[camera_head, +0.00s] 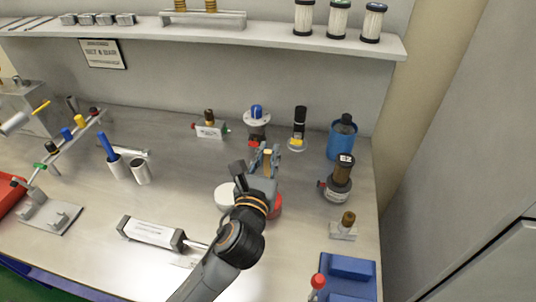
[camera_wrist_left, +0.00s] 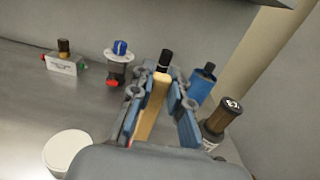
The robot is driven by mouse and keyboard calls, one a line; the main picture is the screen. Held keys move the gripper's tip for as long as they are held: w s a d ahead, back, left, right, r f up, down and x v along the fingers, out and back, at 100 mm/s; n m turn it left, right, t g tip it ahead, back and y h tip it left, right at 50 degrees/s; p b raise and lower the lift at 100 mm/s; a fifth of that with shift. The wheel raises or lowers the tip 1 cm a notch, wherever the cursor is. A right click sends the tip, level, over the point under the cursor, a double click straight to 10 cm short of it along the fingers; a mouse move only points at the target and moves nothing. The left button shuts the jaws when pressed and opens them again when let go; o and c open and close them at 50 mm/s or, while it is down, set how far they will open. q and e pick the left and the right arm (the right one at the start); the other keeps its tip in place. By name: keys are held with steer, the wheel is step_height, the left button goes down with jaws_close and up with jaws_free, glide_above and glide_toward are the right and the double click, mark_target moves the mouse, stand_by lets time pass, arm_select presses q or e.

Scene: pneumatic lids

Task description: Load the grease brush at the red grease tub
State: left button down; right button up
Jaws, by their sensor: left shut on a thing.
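My left gripper (camera_head: 266,155) is above the bench, shut on a flat tan wooden handle, likely the grease brush (camera_wrist_left: 152,106). The handle stands up between the fingers in the left wrist view, where the gripper (camera_wrist_left: 160,100) fills the middle. The brush's lower end is hidden. The red grease tub (camera_head: 276,208) shows only as a red edge beneath and beside my gripper and wrist; most of it is hidden. A white round lid or disc (camera_head: 227,195) lies left of it and also shows in the left wrist view (camera_wrist_left: 70,151). My right gripper is not in view.
Behind the gripper stand a blue-capped regulator (camera_head: 257,118), a black-topped cylinder (camera_head: 298,128) and a blue canister (camera_head: 341,138). A brown-topped filter unit (camera_head: 340,177) is to the right. A pneumatic cylinder (camera_head: 151,232) lies front left; a blue block (camera_head: 348,272) sits front right.

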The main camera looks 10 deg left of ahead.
arm_select(q)
steer(key=shift+f, duration=0.1)
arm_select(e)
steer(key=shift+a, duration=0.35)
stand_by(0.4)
arm_select(q)
steer(key=shift+f, duration=0.45)
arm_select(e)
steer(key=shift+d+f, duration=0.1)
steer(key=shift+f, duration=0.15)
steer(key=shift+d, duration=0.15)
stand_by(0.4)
arm_select(q)
step_height(320, 180, up, 7)
steer(key=p, duration=0.8)
steer(key=shift+r, duration=0.1)
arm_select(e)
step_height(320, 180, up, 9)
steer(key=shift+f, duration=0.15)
